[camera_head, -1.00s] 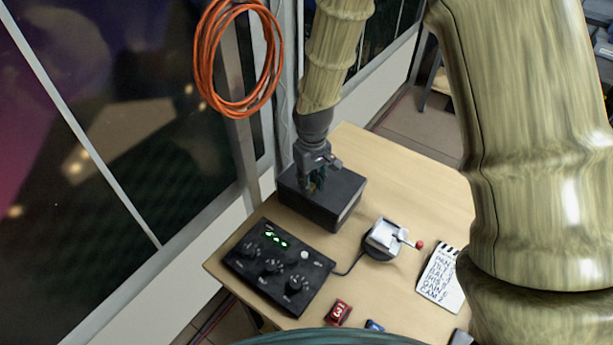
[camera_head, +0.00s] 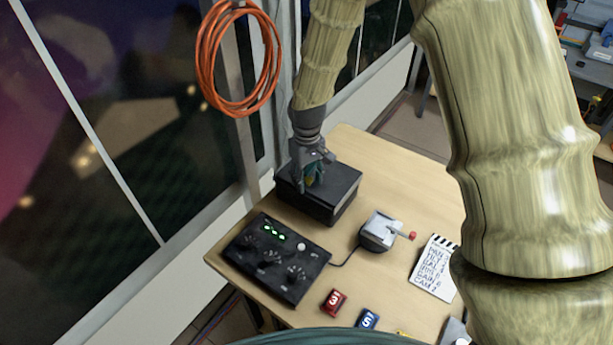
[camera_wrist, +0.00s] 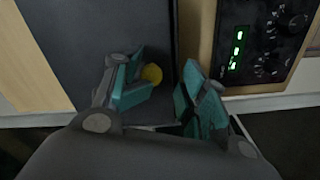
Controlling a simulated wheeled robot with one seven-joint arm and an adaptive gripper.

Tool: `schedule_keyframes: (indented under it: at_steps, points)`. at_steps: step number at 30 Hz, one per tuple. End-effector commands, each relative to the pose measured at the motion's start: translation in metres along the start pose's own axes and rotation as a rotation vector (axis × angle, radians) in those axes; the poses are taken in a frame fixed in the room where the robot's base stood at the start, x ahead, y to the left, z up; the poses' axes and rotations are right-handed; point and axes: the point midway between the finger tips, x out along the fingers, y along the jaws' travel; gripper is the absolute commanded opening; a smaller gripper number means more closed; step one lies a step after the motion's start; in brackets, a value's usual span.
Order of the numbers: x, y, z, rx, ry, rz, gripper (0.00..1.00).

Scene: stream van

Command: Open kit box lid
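The kit box (camera_head: 325,203) is a black box at the back of the wooden table, against the window wall. Its dark lid (camera_head: 337,181) lies on top and looks closed. In the wrist view the lid (camera_wrist: 105,30) shows as a dark flat panel, with a round yellow piece (camera_wrist: 152,74) near its edge. My gripper (camera_head: 312,182) is over the box's left part, close to the lid. In the wrist view my gripper (camera_wrist: 158,95) has its teal fingers apart, with a gap between them. The yellow piece is beside the left finger; I cannot tell if they touch.
A black control panel (camera_head: 258,277) with green digits stands in front of the box. A joystick unit (camera_head: 379,232), a notepad (camera_head: 436,268), a red block (camera_head: 334,301) and a blue block (camera_head: 367,319) lie nearer. An orange cable coil (camera_head: 207,65) hangs at the left.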

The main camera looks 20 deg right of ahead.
Motion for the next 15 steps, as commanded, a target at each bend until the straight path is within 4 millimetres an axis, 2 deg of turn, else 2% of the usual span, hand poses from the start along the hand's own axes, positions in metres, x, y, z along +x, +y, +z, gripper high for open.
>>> schedule_keyframes:
  at_steps: [8,15]
  points:
    - [-0.007,-0.001,-0.001,-0.001,0.001,0.001,0.42]
    - [-0.038,0.000,0.000,-0.001,0.004,0.001,0.42]
